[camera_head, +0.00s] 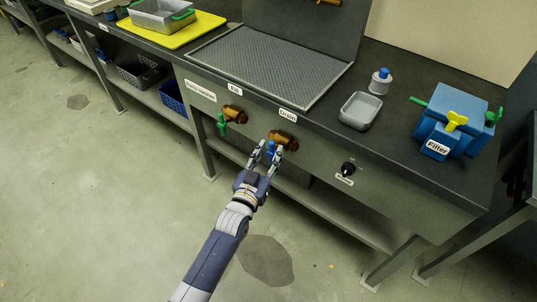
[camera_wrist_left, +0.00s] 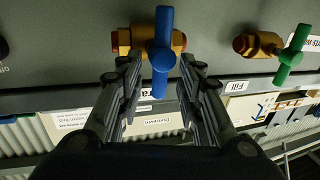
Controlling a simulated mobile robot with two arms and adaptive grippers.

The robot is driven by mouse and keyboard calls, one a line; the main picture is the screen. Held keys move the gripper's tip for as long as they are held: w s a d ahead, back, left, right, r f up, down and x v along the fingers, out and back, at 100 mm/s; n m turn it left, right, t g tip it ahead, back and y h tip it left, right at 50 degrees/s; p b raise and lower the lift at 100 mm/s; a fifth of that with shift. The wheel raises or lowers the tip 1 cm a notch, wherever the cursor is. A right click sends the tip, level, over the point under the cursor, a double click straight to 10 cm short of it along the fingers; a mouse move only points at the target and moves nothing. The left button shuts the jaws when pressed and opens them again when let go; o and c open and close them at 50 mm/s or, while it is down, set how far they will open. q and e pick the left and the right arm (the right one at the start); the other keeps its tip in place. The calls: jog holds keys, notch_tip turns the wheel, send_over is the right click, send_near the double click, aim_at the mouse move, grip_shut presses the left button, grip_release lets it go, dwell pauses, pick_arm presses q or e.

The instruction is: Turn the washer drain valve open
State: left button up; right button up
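The drain valve has a brass body (camera_head: 284,139) on the front panel of the washer, below the label "Drain" (camera_head: 288,116). Its blue handle (camera_head: 270,150) lies crosswise to the brass body. In the left wrist view, the blue handle (camera_wrist_left: 162,52) stands upright in the picture, across the brass body (camera_wrist_left: 124,41). My left gripper (camera_head: 268,151) is at the valve with its fingers apart, on either side of the handle. In the left wrist view, a gap shows between each finger of the gripper (camera_wrist_left: 161,82) and the handle. My right gripper is not in view.
The fill valve (camera_head: 233,115) with a green handle (camera_head: 222,125) sits to the left on the panel. A black knob (camera_head: 348,168) is to the right. On the counter are a grey tray (camera_head: 360,111), a small bottle (camera_head: 380,82) and a blue filter box (camera_head: 452,116). The floor in front is clear.

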pick_arm(q)
grip_shut()
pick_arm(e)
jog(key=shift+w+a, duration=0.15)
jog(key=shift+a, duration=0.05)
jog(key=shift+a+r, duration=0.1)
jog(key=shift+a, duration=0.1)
